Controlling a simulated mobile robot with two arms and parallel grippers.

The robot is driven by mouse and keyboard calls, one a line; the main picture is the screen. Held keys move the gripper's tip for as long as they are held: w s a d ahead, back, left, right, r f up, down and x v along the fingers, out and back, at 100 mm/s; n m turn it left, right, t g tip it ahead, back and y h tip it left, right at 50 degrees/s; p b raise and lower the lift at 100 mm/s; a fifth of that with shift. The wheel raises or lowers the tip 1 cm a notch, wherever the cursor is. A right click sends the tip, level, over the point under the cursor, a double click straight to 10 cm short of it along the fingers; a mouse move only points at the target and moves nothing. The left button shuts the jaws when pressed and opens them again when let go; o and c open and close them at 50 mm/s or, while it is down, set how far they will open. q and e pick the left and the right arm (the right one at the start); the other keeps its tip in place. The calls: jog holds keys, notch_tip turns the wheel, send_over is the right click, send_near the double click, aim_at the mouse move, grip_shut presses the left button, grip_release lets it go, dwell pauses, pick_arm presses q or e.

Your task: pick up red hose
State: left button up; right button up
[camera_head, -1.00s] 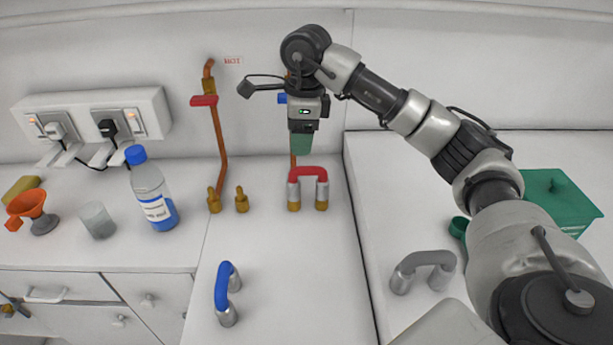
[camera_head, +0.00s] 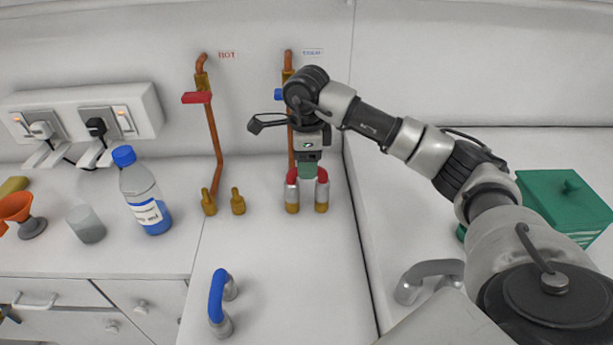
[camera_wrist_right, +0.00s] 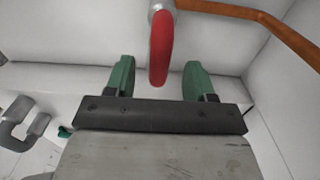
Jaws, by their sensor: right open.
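The red hose (camera_head: 322,176) is a short U-shaped piece with silver ends, standing on two brass fittings at the back of the white counter. My right gripper (camera_head: 307,171) is directly above it, with its green fingers hiding the middle of the red bend. In the right wrist view the red hose (camera_wrist_right: 160,50) lies between the two spread green fingers of my right gripper (camera_wrist_right: 159,66). A gap shows on each side of it, so the gripper is open and holds nothing. My left gripper is not in view.
A blue hose (camera_head: 217,296) stands nearer on the counter, and a grey hose (camera_head: 430,272) to the right. Copper pipes (camera_head: 213,135) run up the wall behind. A bottle (camera_head: 146,195) and a beaker (camera_head: 86,224) stand left. A green box (camera_head: 562,202) is at right.

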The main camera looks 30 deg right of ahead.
aim_at(322, 183)
notch_tip(322, 183, down, 2)
jog(key=shift+f, duration=0.25)
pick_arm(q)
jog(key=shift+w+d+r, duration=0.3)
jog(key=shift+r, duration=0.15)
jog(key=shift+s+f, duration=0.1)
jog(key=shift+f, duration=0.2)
pick_arm(e)
jog(key=shift+f, duration=0.25)
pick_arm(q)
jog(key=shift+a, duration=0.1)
pick_arm(e)
grip_shut()
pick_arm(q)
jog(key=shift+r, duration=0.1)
pick_arm(e)
jog(key=shift+r, duration=0.1)
